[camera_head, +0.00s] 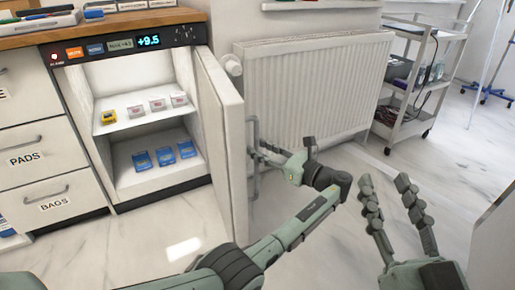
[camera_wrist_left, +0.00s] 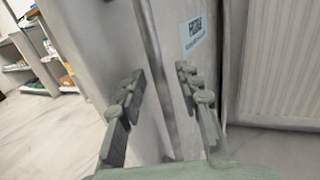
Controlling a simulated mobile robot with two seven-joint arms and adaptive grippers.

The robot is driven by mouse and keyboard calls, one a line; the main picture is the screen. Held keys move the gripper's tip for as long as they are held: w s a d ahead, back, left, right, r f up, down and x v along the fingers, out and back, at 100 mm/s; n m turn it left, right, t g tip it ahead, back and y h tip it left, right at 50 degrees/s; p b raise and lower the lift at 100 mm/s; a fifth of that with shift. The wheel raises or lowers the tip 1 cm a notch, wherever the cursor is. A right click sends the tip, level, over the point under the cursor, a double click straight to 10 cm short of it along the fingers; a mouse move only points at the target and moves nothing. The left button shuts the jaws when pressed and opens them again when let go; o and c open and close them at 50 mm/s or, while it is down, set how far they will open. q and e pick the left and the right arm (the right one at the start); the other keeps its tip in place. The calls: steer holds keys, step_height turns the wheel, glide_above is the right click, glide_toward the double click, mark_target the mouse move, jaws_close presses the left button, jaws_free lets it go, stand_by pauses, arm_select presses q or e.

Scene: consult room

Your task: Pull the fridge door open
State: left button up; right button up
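The fridge (camera_head: 145,130) stands open under the counter, with its white door (camera_head: 224,130) swung well out toward me. Small boxes lie on its shelves. The upright door handle (camera_head: 253,150) is on the door's outer face. My left gripper (camera_head: 264,153) is at the handle on that side. In the left wrist view the left fingers (camera_wrist_left: 160,95) are spread, with the handle bar (camera_wrist_left: 158,70) showing between them; I cannot tell whether they touch it. A printed label (camera_wrist_left: 194,35) is on the door. My right gripper (camera_head: 398,205) is open and empty at the lower right.
A white radiator (camera_head: 318,90) stands on the wall behind the door. A wheeled trolley (camera_head: 408,80) is at the back right. Drawers (camera_head: 35,155) are left of the fridge. The floor in front of the fridge (camera_head: 120,235) is clear.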

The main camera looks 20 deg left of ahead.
arm_select(q)
steer(key=v, duration=1)
steer(key=shift+s+d, duration=0.15)
steer(key=shift+d, duration=0.1)
steer(key=shift+a+f, duration=0.1)
